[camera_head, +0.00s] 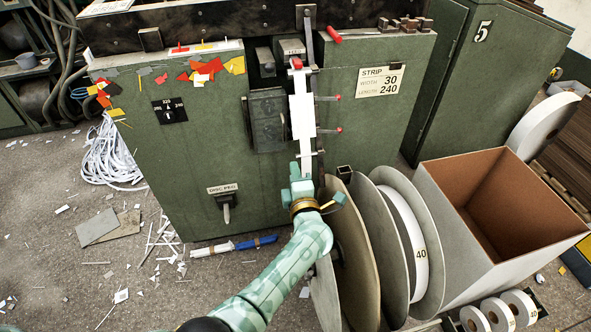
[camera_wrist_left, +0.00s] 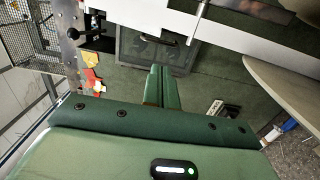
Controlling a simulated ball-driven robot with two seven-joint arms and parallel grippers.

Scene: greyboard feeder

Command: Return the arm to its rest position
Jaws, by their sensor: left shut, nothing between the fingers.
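My left arm (camera_head: 283,262) reaches up from the bottom of the head view toward the green machine (camera_head: 215,140). My left gripper (camera_head: 299,172) is in front of the machine, just below a white strip (camera_head: 302,118) that hangs in a vertical guide. In the left wrist view its green fingers (camera_wrist_left: 160,72) are together with nothing between them. A white strip edge (camera_wrist_left: 220,38) crosses the upper part of that view, beyond the fingertips. I cannot tell whether gripper and strip touch. My right gripper is not in view.
Large reel discs (camera_head: 345,245) stand close to the right of my left arm. An open cardboard box (camera_head: 455,235) is farther right. Offcuts (camera_head: 100,228) and a blue-handled tool (camera_head: 255,243) lie on the floor at left.

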